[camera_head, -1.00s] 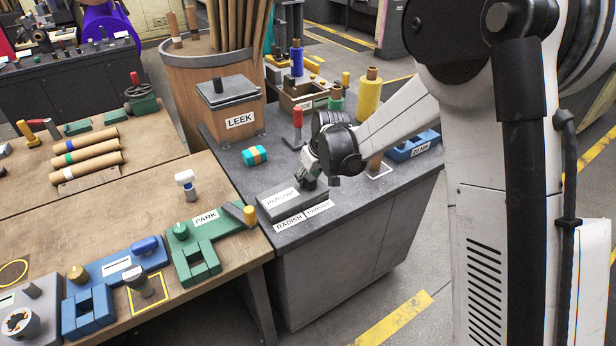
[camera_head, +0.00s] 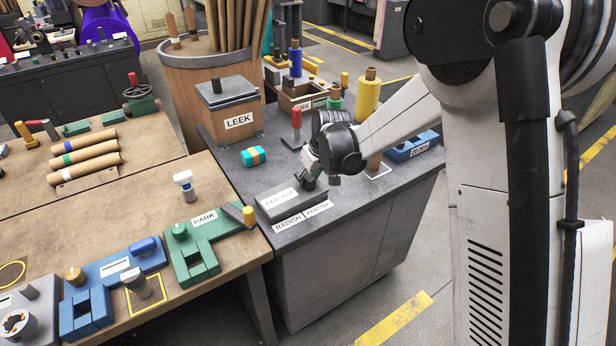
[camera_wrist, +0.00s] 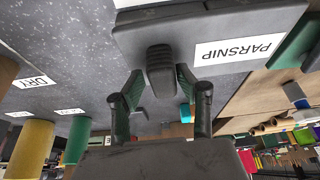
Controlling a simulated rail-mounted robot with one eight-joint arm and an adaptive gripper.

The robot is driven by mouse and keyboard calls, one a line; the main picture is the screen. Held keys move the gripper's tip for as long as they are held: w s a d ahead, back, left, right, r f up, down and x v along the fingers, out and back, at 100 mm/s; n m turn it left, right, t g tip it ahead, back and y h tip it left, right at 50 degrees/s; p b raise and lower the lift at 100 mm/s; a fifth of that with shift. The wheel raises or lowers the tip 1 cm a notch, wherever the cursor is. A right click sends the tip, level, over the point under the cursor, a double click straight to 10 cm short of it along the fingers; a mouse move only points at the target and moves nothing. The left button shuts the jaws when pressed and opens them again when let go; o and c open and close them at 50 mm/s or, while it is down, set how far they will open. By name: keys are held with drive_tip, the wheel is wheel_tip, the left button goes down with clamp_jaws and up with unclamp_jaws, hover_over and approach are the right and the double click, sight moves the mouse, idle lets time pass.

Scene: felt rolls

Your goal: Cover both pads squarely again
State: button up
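A flat grey cover (camera_head: 272,211) labelled PARSNIP lies on the dark speckled bench (camera_head: 310,255). In the wrist view the cover (camera_wrist: 140,42) fills the top, with a dark upright knob (camera_wrist: 160,75). I cannot make out any pad; whatever is under the cover is hidden.
A LEEK box (camera_head: 238,121) with a grey top stands behind left. A teal and orange item (camera_head: 253,156), a red-topped post (camera_head: 296,125) and a yellow roll (camera_head: 367,97) stand around my gripper. A wooden table (camera_head: 120,210) with blue and green fixtures adjoins at left.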

drive_tip(key=shift+s+r, duration=0.1)
drive_tip(key=shift+r, duration=0.05)
drive_tip(key=shift+s+r, duration=0.15)
drive_tip(key=shift+r, duration=0.15)
drive_tip(key=shift+s+a+p+v, duration=0.15)
drive_tip(key=shift+p+v, duration=0.3)
drive_tip(key=shift+v, duration=0.55)
drive_tip(key=shift+s+a+p+v, duration=0.15)
drive_tip(key=shift+p+v, duration=0.35)
drive_tip(key=shift+v, duration=0.5)
drive_tip(key=shift+s+a+p+v, duration=0.15)
drive_tip(key=shift+p+v, duration=0.3)
drive_tip(key=shift+v, duration=0.5)
drive_tip(key=shift+w, duration=0.1)
drive_tip(key=o, duration=0.6)
drive_tip(key=shift+c, duration=0.2)
drive_tip(key=v, duration=1.2)
